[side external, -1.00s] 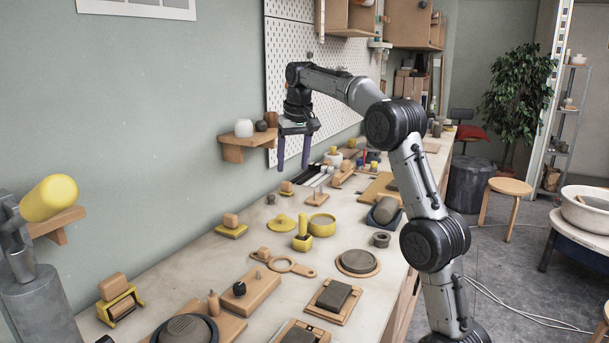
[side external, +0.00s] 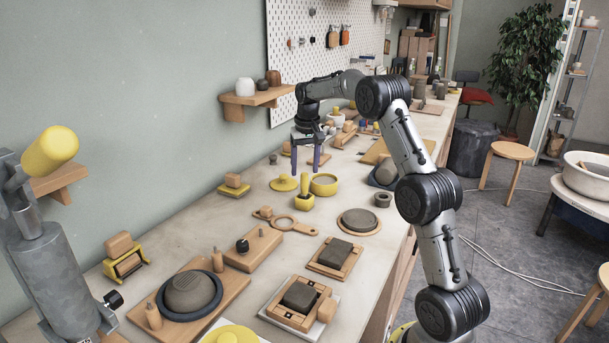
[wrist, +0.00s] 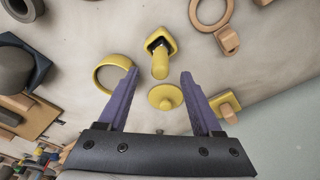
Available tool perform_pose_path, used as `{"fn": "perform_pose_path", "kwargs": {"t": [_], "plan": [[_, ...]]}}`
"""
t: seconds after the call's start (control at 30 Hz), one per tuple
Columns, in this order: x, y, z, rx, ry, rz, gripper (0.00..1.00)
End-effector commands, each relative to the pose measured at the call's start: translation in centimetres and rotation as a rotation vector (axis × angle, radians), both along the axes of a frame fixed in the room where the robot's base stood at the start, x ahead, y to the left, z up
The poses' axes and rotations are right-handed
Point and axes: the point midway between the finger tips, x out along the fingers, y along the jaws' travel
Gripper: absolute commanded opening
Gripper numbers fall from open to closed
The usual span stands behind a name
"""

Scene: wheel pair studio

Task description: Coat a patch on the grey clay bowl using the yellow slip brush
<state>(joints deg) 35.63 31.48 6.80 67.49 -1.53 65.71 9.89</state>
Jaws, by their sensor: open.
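The yellow slip brush (side external: 307,184) stands with its handle up in a square yellow holder (side external: 301,201); in the wrist view the brush handle (wrist: 160,64) shows ahead of the fingertips, between their lines. Its bristles are hidden. My gripper (side external: 306,170) is open and empty, fingers down, above and behind the brush; its purple fingers also show in the wrist view (wrist: 159,74). A grey ribbed dome (side external: 190,290), apparently the clay bowl upside down, sits in a dark ring on a wooden board at front left, well away from my gripper.
A yellow knobbed disc (side external: 284,183) and a yellow ring dish (side external: 324,185) lie close to the brush. A wooden ring with a handle (side external: 284,222), a round grey slab (side external: 359,220) and wooden blocks lie nearer the front. Bare tabletop shows along the wall side.

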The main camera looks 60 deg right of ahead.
Motion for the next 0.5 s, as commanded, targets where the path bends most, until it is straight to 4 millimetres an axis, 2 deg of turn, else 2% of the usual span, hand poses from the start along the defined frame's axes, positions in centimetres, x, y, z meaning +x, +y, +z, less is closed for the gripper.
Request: {"fn": "perform_pose_path", "kwargs": {"t": [0.03,0.2,0.5], "plan": [[0.0,0.0,-0.9,0.002,0.004,0.000,0.66],[0.2,-0.3,-2.5,0.001,0.002,0.000,0.66],[0.3,-0.3,-3.2,0.000,0.000,0.000,0.66]]}}
